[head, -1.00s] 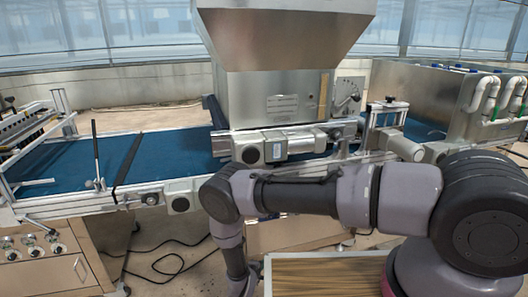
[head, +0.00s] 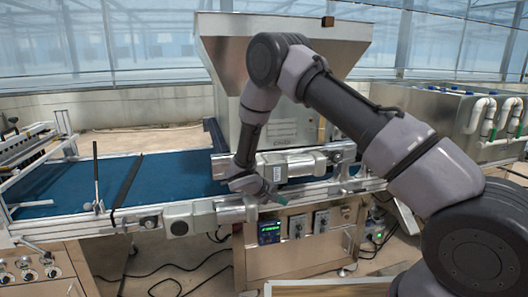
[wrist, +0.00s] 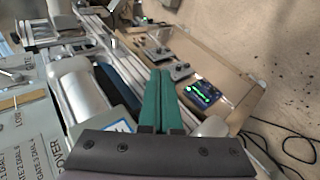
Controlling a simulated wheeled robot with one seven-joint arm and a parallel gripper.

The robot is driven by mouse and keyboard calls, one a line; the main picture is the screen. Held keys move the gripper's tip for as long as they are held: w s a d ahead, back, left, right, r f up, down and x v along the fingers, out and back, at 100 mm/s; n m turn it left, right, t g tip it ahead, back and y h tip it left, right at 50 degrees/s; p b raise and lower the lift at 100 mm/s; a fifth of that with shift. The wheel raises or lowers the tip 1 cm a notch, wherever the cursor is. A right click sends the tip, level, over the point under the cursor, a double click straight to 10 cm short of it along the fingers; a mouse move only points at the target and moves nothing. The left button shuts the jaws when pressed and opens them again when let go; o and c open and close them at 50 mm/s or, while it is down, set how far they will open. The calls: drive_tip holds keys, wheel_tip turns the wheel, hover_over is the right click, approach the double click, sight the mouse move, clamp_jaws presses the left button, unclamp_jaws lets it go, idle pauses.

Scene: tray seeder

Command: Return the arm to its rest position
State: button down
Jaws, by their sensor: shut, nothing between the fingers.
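My arm rises from the lower right of the head view, bends at a high elbow and hangs down in front of the seeder's steel hopper (head: 225,50). My gripper (head: 281,199) is at the front rail of the seeder, near the motor housings. In the wrist view its two green fingers (wrist: 160,74) lie side by side, shut and empty. The control box with the lit display (wrist: 202,92) is just right of the fingers there. I cannot tell whether the fingertips touch the rail.
A blue conveyor belt (head: 75,183) runs left from the hopper. The control cabinet (head: 290,259) stands below the rail, with a lit display (head: 269,231) and knobs. A steel tank with white pipes (head: 450,115) is at the right. Cables (head: 165,275) lie on the floor.

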drive_tip(key=s+d+r+m+g+y, duration=0.1)
drive_tip(key=s+d+r+m, duration=0.15)
drive_tip(key=d+r, duration=0.45)
drive_tip(key=s+d+r+m+g+y, duration=0.1)
drive_tip(key=s+d+r+m+y, duration=0.15)
drive_tip(key=r, duration=0.85)
drive_tip(key=s+d+r+m+g, duration=0.1)
drive_tip(key=s+d+r, duration=0.25)
drive_tip(key=r, duration=0.55)
drive_tip(key=s+d+r+m+t+y, duration=0.2)
drive_tip(key=s+r+y, duration=0.1)
drive_tip(key=s+r, duration=0.4)
drive_tip(key=s+d+r+m+t+y, duration=0.2)
drive_tip(key=s+r, duration=0.6)
drive_tip(key=s, duration=0.6)
drive_tip(key=shift+d+r+y, duration=0.2)
drive_tip(key=shift+d+y, duration=0.35)
drive_tip(key=shift+y, duration=0.2)
